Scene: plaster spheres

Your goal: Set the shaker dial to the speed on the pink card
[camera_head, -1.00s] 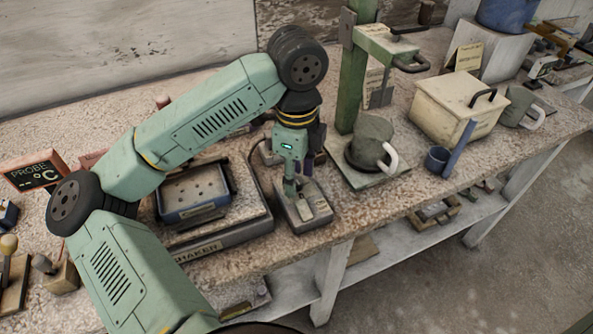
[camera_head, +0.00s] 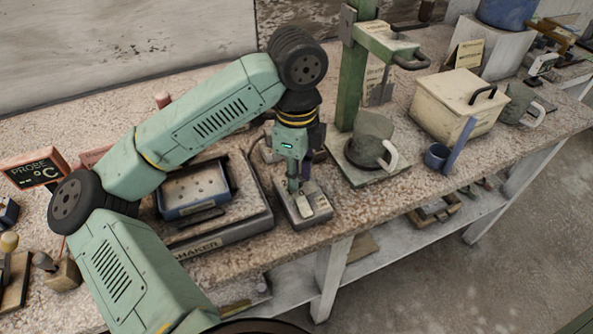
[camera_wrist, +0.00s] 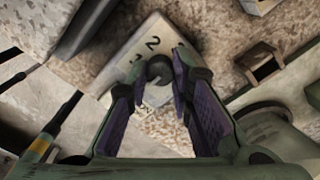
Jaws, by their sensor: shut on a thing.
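The shaker (camera_head: 222,232) stands on the bench, with a blue tray (camera_head: 197,192) on top. Its control box (camera_head: 318,211) lies just to its right. In the wrist view the box has a pale face (camera_wrist: 128,58) with the numerals 2 and 3 showing and a dark round dial knob (camera_wrist: 159,68). My gripper (camera_head: 297,191) points down over the box, and its fingers (camera_wrist: 156,76) are shut on the knob. The rest of the scale and the dial's setting are hidden or unclear. A pink card (camera_head: 96,154) is mostly behind my arm, and its writing cannot be read.
A PROBE °C board (camera_head: 38,172) stands at the left. The bench's front edge is close.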

